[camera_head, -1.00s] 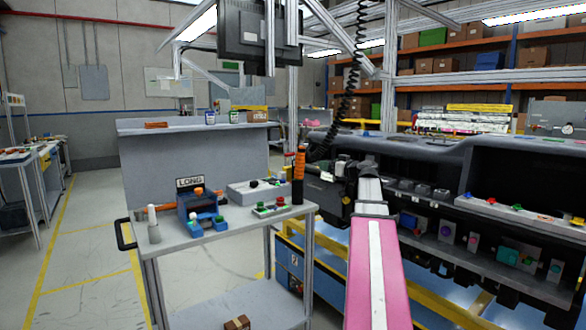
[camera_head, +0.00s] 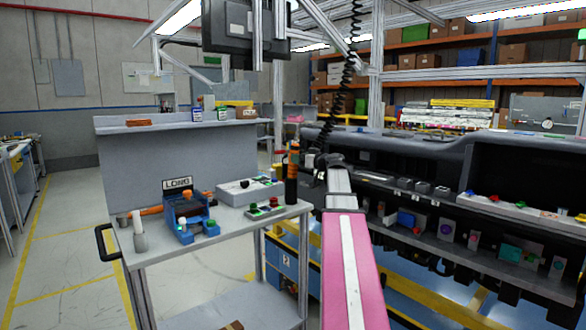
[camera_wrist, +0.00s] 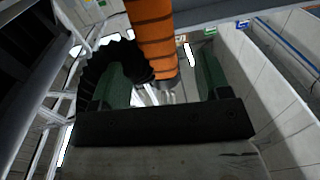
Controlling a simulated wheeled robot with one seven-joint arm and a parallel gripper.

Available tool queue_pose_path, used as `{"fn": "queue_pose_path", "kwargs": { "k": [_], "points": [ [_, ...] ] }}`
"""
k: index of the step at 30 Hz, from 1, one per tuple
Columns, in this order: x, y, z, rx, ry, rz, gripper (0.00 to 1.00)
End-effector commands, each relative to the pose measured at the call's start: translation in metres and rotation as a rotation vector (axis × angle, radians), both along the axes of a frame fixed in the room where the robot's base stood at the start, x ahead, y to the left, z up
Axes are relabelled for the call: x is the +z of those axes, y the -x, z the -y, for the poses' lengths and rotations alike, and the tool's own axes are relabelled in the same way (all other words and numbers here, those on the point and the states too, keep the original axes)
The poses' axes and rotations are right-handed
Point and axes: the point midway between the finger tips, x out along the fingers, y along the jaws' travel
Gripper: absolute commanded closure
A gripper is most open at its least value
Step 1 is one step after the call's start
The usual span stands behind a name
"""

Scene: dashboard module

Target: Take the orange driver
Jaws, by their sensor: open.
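The orange driver (camera_head: 293,163), an upright orange cylinder with dark bands, stands out above the right end of the cart in the head view. A dark section shows below it. My gripper (camera_head: 322,168) is close to its right, small and partly lost against dark parts. In the wrist view the driver (camera_wrist: 153,38) comes down from the top, in line with the gap between my green fingers (camera_wrist: 162,80). The fingers are apart, with a black coiled cord near the left one. I cannot tell how deep the driver lies between them, or whether anything touches.
The coiled cord (camera_head: 345,80) hangs from above. The dark dashboard module (camera_head: 425,150) fills the right. Floor is free at left.

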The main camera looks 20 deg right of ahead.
Motion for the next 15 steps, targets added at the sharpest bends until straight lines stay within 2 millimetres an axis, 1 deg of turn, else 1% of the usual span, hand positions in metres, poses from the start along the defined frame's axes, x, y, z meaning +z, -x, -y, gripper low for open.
{"fn": "queue_pose_path", "kwargs": {
  "k": [5, 9, 12, 15],
  "points": [
    [0.002, -0.015, -0.005, 0.001, 0.0, 0.0, 0.3],
    [0.003, -0.034, -0.013, 0.002, 0.0, 0.0, 0.3],
    [0.003, -0.044, -0.017, 0.001, 0.0, 0.0, 0.3],
    [0.003, -0.047, -0.02, 0.0, 0.0, 0.0, 0.3]
  ]
}}
